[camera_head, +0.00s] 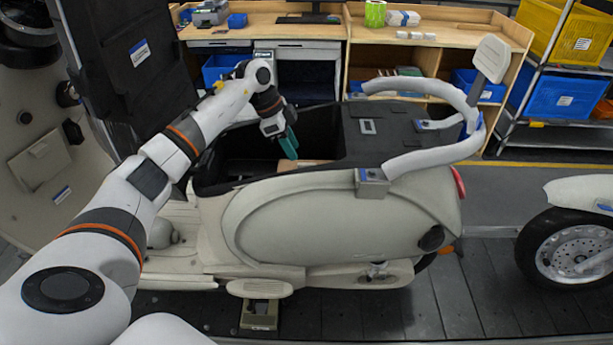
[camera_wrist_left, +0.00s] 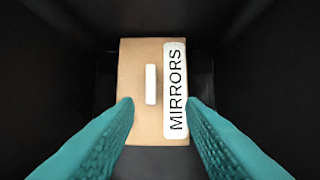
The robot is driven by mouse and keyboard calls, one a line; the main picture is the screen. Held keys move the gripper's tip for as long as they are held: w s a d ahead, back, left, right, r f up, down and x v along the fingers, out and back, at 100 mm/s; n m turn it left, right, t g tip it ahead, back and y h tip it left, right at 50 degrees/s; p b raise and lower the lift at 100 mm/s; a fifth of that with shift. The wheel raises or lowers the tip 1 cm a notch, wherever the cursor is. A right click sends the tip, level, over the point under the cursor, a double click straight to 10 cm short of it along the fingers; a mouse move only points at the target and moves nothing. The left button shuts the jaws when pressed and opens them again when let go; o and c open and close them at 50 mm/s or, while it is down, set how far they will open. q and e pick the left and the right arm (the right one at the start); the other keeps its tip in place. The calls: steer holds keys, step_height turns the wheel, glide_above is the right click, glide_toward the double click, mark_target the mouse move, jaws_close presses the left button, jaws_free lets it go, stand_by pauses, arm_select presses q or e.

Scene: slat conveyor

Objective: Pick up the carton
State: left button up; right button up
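The carton (camera_wrist_left: 136,72) is a tan box with a white label reading MIRRORS and a small white strip on top. In the left wrist view it lies at the bottom of a dark compartment. In the head view only a tan sliver of the carton (camera_head: 301,163) shows beyond the scooter's near side. My left gripper (camera_head: 290,149) points down into the compartment. In the left wrist view its teal fingers (camera_wrist_left: 162,103) are apart, on either side of the carton's lower part, with nothing clearly gripped. Whether they touch it cannot be told. My right gripper is out of view.
The cream scooter body (camera_head: 320,219) surrounds the dark compartment, with a black panel (camera_head: 390,137) to its right and curved grey handles (camera_head: 435,157). A wooden workbench (camera_head: 265,28) stands behind. A wheel (camera_head: 570,250) is at right on the dark slats.

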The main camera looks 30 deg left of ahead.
mark_target(283, 165)
arm_select(q)
steer(key=shift+w+d+f, duration=0.2)
steer(key=shift+w+f, duration=0.4)
steer(key=shift+f, duration=0.35)
steer(key=shift+w+d+f+p, duration=0.45)
steer(key=shift+f+p, duration=0.3)
steer(key=shift+p, duration=0.1)
steer(key=shift+p+x, duration=0.4)
steer(key=shift+x, duration=0.7)
steer(key=shift+d+f, duration=0.1)
steer(key=shift+f, duration=0.3)
steer(key=shift+w+f, duration=0.1)
steer(key=shift+f, duration=0.05)
jaws_close()
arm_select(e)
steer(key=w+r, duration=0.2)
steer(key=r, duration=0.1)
